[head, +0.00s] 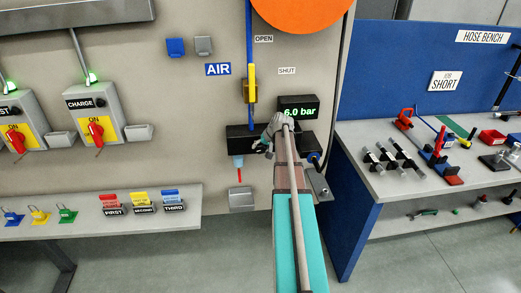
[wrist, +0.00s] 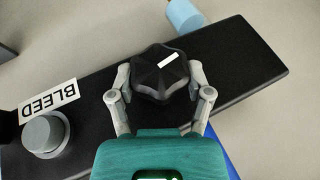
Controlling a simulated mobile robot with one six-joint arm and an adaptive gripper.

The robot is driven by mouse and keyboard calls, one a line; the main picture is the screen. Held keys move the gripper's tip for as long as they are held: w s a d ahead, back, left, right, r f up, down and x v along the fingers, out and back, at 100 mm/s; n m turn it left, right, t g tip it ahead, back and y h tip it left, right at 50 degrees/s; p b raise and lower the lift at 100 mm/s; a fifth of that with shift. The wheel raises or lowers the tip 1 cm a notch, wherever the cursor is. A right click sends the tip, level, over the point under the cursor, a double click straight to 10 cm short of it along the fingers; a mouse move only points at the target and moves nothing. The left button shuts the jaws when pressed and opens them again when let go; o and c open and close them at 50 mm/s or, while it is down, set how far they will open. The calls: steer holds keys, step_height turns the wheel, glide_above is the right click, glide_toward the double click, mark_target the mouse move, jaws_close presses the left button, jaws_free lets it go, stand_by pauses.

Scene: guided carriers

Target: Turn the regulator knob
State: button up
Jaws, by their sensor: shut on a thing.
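The regulator knob (wrist: 157,82) is black and lobed with a white mark, on a black block (wrist: 245,72) in the wrist view. My gripper (wrist: 159,71) is shut on the knob, one finger on each side of it. In the head view my gripper (head: 271,136) is at the wall unit (head: 238,131), and my arm hides much of that area. The display (head: 299,112) above reads 6.0 bar in green.
A grey BLEED button (wrist: 45,134) is at the left of the block in the wrist view. A yellow valve handle (head: 252,84) hangs above the unit, beside OPEN and SHUT labels. The hose bench (head: 385,187) with several tools is at the right.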

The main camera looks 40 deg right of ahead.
steer(key=shift+f+t+y+b, duration=0.2)
steer(key=shift+t+y+b, duration=0.3)
steer(key=shift+y+b, duration=0.2)
steer(key=shift+r+m, duration=0.1)
steer(key=shift+m, duration=0.2)
steer(key=shift+y, duration=0.3)
steer(key=o, duration=1.1)
steer(key=shift+t, duration=0.3)
steer(key=shift+o, duration=0.2)
steer(key=shift+r, duration=0.1)
